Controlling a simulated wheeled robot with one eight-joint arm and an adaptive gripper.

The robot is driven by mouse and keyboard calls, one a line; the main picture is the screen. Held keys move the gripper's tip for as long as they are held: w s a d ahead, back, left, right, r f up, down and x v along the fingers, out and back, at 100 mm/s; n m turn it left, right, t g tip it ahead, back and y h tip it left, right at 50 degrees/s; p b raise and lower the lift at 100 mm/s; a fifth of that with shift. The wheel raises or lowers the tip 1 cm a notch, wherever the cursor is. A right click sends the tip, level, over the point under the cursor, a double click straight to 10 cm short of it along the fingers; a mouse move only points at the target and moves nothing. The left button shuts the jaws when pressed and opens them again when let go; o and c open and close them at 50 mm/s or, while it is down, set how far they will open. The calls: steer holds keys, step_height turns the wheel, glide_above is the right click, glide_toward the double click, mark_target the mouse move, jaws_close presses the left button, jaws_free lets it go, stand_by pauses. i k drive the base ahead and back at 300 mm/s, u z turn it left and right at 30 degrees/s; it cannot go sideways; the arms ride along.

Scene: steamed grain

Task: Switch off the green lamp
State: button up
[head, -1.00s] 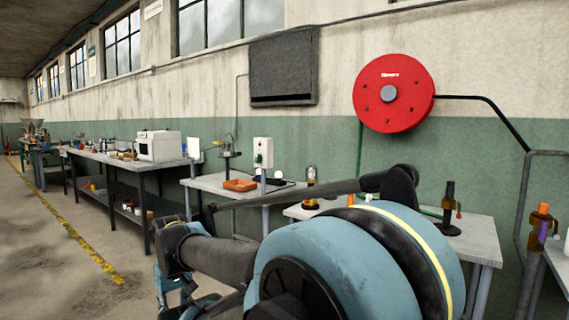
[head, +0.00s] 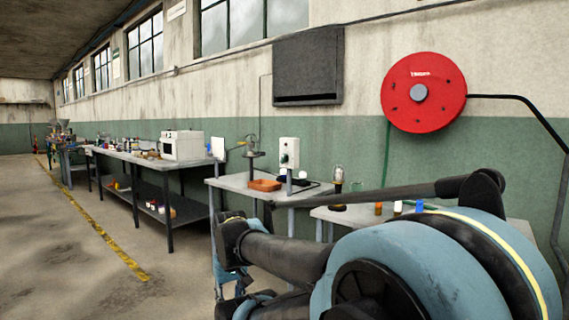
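I cannot pick out a green lamp for certain. A small stand with a flat top (head: 253,148), perhaps a lamp, is on the middle table (head: 228,183). A white upright box (head: 289,152) with a small green part on its front stands to its right. A clear bulb-like thing on a dark base (head: 338,179) stands further right. None of them shows a clear lit green light. My arm fills the lower right and hides part of the nearer tables. My gripper cannot be made out in this view.
An orange tray (head: 265,185) lies on the middle table. A long bench with a white microwave-like box (head: 182,146) runs back along the wall. Small bottles (head: 397,207) stand on the nearer table (head: 345,214). A red hose reel (head: 423,92) is on the wall. The left floor (head: 60,260) is clear.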

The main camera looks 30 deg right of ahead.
mark_target(284, 158)
steer(key=i, duration=0.95)
steer(key=u, duration=0.05)
